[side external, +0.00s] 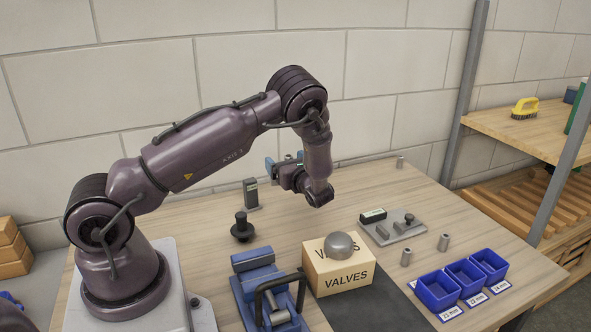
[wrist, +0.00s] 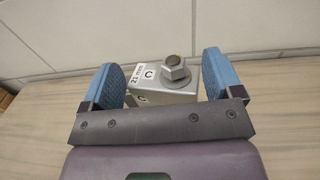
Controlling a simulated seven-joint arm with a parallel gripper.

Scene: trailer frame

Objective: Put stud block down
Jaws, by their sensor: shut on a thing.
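The stud block (wrist: 160,97) is a grey metal block with a hex nut and stud on top and a white label reading "21 mm C". In the wrist view it sits between the blue pads of my gripper (wrist: 165,88), with the stud upright. My gripper is shut on it. In the side view my gripper (side external: 286,165) is raised over the back of the workbench, near the wall, and the block is mostly hidden by the gripper and wrist.
A labelled grey upright (side external: 251,193) and a black knobbed piece (side external: 241,229) stand left of my gripper. A blue vise (side external: 258,270), a VALVES box (side external: 338,280) and a grey fixture plate (side external: 400,233) are nearer. Blue bins (side external: 437,292) line the right front.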

